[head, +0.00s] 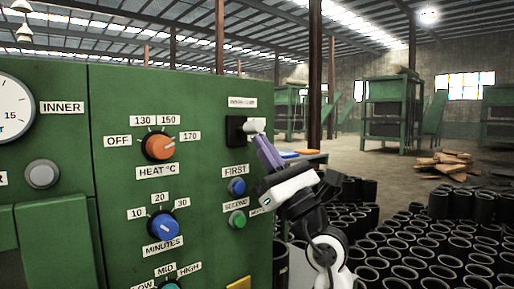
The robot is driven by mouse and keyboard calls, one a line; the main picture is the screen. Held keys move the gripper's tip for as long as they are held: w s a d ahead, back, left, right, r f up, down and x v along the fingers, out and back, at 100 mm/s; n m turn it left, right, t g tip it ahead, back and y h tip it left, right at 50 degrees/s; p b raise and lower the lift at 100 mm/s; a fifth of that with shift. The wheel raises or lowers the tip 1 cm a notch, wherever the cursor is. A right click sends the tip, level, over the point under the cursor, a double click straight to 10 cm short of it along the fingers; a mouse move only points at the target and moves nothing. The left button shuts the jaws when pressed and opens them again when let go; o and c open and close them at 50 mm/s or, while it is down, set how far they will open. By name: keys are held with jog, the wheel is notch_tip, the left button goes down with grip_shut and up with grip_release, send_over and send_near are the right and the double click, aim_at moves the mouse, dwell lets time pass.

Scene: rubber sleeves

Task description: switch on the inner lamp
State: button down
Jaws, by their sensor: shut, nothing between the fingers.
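The green machine panel (106,100) fills the left and middle of the head view. Near its right edge is a black switch plate (235,131) with a pale lever (255,125) sticking out to the right. A small white label (242,102) sits above it, its text too small to read surely. My gripper (257,139) has purple fingers, closed together and empty. Its tips are just below the pale lever, and I cannot tell whether they touch it. A round grey indicator (42,174) at the far left looks unlit; its label is cut off.
Below the switch are a blue FIRST button (237,186) and a green SECOND button (237,219), close to my arm. An orange heat knob (158,146) and a blue minutes knob (160,227) stick out further left. Many black sleeves (420,241) stand on the floor at right.

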jog(key=shift+s+d+r, duration=0.1)
jog(key=shift+d+r, duration=0.05)
jog(key=s+d+r+b+v, duration=0.1)
jog(key=b+v, duration=0.6)
jog(key=v, duration=0.6)
jog(key=shift+r, duration=0.25)
jog(key=shift+s+d, duration=0.2)
